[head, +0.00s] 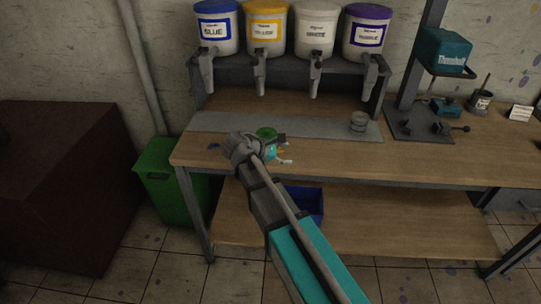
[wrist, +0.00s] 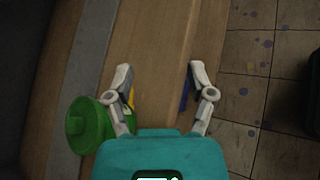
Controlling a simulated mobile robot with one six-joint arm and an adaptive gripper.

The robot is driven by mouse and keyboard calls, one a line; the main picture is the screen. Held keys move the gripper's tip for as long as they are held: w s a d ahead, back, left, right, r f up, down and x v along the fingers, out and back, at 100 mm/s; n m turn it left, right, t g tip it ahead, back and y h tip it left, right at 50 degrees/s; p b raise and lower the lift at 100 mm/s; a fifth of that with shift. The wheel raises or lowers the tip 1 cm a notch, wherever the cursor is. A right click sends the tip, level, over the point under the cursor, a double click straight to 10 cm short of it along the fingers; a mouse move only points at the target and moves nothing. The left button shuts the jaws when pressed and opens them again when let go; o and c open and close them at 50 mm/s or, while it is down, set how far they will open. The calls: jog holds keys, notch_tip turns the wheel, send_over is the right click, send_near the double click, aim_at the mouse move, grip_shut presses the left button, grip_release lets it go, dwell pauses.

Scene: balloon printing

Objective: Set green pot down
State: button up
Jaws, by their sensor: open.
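The green pot (head: 266,132) stands on the worktable, close to the grey strip and just behind my gripper (head: 283,150) in the head view. In the wrist view the green pot (wrist: 88,124) is at lower left, outside the left finger, and partly hidden behind the wrist body. My gripper (wrist: 160,77) is open, with its two fingers spread wide and only bare wood visible between most of their gap. Whether the left finger touches the pot cannot be told.
Blue, yellow, white and purple-labelled buckets (head: 265,28) stand on a rack behind the table (head: 420,163). A small grey cylinder (head: 358,122) stands on the grey strip (head: 310,124). A small yellow thing (wrist: 131,98) is by the left finger. A green bin (head: 163,180) stands left.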

jog(key=w+a+f+n+t+h+b, duration=0.1)
jog(key=a+n+t+b, duration=0.15)
jog(key=a, duration=0.25)
jog(key=w+a+n+t+h+b, duration=0.1)
jog(key=a+n+b, duration=0.15)
jog(key=a, duration=0.25)
jog(key=n+t+b, duration=0.2)
jog(key=n+t, duration=0.1)
jog(key=n, duration=0.1)
send_near(264, 132)
jog(key=v, duration=0.3)
jog(key=shift+w, duration=0.15)
jog(key=shift+d+g+h, duration=0.1)
jog(key=shift+g+h, duration=0.15)
jog(key=shift+h, duration=0.05)
jog(key=shift+x, duration=4.25)
jog(key=shift+w, duration=0.15)
jog(key=shift+x, duration=2.5)
jog(key=shift+f, duration=0.1)
grip_shut()
